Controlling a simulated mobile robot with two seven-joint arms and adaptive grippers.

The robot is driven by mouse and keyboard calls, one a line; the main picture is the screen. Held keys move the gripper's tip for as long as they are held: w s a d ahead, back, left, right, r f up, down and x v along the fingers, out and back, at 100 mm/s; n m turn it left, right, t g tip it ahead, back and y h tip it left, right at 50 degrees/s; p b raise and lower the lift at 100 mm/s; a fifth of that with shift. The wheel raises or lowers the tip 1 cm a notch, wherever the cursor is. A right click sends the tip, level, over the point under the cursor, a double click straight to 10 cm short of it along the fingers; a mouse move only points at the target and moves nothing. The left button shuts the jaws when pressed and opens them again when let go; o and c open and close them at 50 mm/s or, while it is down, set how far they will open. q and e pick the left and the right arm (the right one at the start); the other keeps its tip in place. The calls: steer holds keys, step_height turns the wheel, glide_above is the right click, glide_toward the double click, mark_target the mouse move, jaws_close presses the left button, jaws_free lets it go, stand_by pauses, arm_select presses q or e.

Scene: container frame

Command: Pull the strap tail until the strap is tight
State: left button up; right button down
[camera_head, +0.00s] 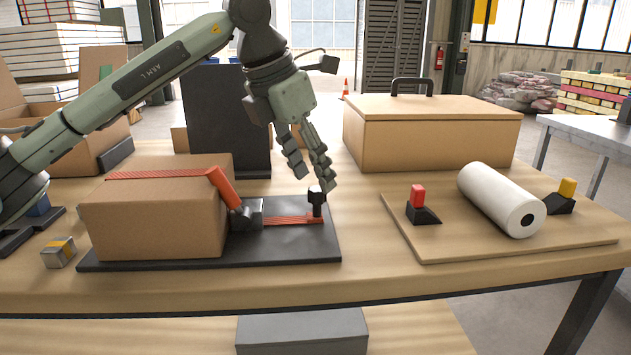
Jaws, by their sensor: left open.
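A cardboard box (155,225) stands on a black base plate (290,240) on the wooden table. A red strap (160,174) runs across the top of the box. A raised red lever (222,187) leans over a dark buckle (246,214) at the box's right side. The red strap tail (290,221) lies along the plate from the buckle to a black upright grip (316,203). My left gripper (312,180) is open, its fingers pointing down just above the black grip. I cannot tell whether they touch it. My right gripper is not in view.
To the right, a wooden board (440,245) bears a white roll (500,200), a red-topped block (418,200) and a yellow-topped block (565,195). A lidded box with a handle (430,140) stands behind. A small grey-yellow block (59,252) lies at left.

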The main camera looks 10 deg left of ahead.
arm_select(q)
steer(key=v, duration=0.9)
